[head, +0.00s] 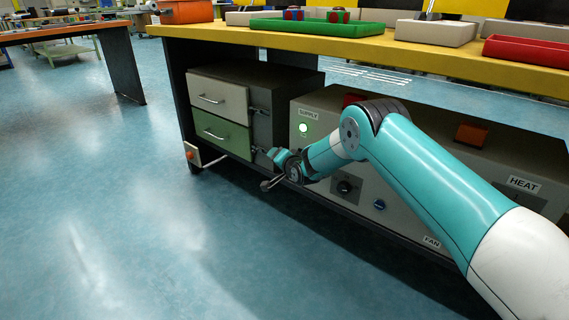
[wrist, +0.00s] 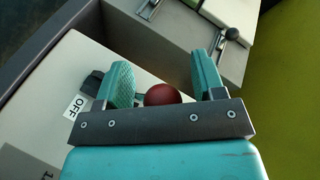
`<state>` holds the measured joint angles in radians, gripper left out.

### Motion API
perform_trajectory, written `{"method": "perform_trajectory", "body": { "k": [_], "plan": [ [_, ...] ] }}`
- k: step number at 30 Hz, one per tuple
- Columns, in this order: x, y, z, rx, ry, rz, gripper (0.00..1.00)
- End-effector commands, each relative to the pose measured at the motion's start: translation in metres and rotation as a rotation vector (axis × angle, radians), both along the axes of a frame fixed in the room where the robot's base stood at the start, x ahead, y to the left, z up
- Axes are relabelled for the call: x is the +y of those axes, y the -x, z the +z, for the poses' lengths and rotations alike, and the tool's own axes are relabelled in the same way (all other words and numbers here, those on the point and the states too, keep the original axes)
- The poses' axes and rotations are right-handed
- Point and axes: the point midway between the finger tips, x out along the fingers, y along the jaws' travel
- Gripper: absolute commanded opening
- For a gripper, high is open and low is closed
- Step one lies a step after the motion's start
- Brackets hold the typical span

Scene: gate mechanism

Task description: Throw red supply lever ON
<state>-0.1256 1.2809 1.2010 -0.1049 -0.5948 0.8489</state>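The red ball knob of the supply lever (wrist: 162,95) shows in the wrist view, between the two teal fingers of my gripper (wrist: 163,64). The fingers are apart, with a small gap on each side of the knob. The lever's shaft is mostly hidden by my gripper. A white OFF label (wrist: 76,106) is on the panel left of the fingers. In the head view my gripper (head: 271,183) is low at the left end of the grey panel (head: 313,98). The SUPPLY label (head: 309,114) and a lit green lamp (head: 303,128) are above it. The lever cannot be made out there.
A cabinet with a white drawer (head: 217,98) and a green drawer (head: 222,133) stands left of the panel. A black knob (wrist: 232,33) on its side is near my fingers in the wrist view. The yellow tabletop (head: 250,36) overhangs. The blue floor in front is clear.

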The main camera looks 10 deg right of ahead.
Motion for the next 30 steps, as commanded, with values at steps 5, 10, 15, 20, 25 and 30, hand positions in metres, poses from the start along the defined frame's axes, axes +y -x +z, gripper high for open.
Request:
{"method": "perform_trajectory", "body": {
  "k": [5,10,15,20,25,30],
  "plan": [
    [-0.012,0.01,0.019,-0.02,0.009,-0.015,0.61],
    [-0.016,0.044,0.029,-0.013,0.007,-0.009,0.61],
    [-0.02,0.084,0.038,-0.003,0.004,-0.003,0.61],
    [-0.027,0.121,0.046,0.001,0.002,-0.001,0.61],
    [-0.033,0.147,0.051,0.002,0.0,0.001,0.61],
    [-0.035,0.159,0.053,0.001,-0.001,0.0,0.61]
  ]
}}
